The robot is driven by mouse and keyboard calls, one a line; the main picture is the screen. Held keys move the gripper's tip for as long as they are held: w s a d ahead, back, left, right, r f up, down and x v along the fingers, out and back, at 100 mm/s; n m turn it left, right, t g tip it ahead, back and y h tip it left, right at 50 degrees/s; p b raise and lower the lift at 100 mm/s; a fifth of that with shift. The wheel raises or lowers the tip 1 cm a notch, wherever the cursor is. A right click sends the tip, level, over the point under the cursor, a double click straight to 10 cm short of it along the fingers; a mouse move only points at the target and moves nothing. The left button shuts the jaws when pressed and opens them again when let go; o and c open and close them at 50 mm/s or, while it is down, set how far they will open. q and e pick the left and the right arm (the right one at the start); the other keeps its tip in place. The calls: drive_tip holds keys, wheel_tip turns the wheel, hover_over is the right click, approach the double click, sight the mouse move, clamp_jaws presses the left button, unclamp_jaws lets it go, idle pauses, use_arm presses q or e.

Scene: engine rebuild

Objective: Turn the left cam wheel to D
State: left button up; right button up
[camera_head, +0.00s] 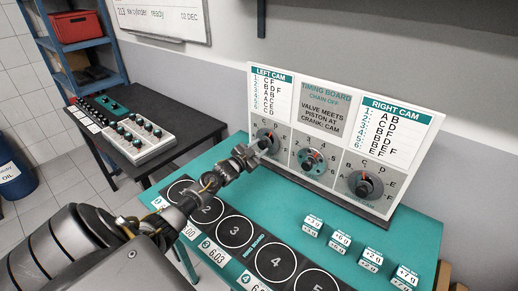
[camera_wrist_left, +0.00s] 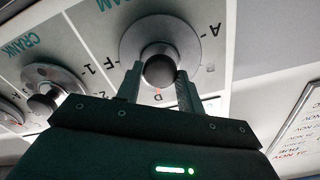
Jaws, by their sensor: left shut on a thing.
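The timing board (camera_head: 330,100) stands upright at the back of the teal table and carries three round dials. The left cam wheel (camera_head: 269,138) is the leftmost, a grey disc with a dark knob. My left gripper (camera_head: 260,148) reaches it from the front left. In the left wrist view the two fingers of the gripper (camera_wrist_left: 160,73) are on either side of the knob of the left cam wheel (camera_wrist_left: 185,42). A small red mark shows below the knob, close to a printed D. My right gripper is not in view.
The crank dial (camera_head: 311,161) and the right cam wheel (camera_head: 366,185) sit to the right on the board. Several black round pads (camera_head: 235,232) and small labelled blocks (camera_head: 342,242) lie on the teal table. A dark side table (camera_head: 140,100) holds a control panel.

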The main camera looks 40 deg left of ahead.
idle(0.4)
use_arm(q)
drive_tip(key=o, duration=1)
drive_tip(key=shift+s, duration=0.1)
drive_tip(key=s+b, duration=0.2)
drive_tip(key=s, duration=0.8)
drive_tip(key=shift+s, duration=0.3)
drive_tip(key=shift+d, duration=0.1)
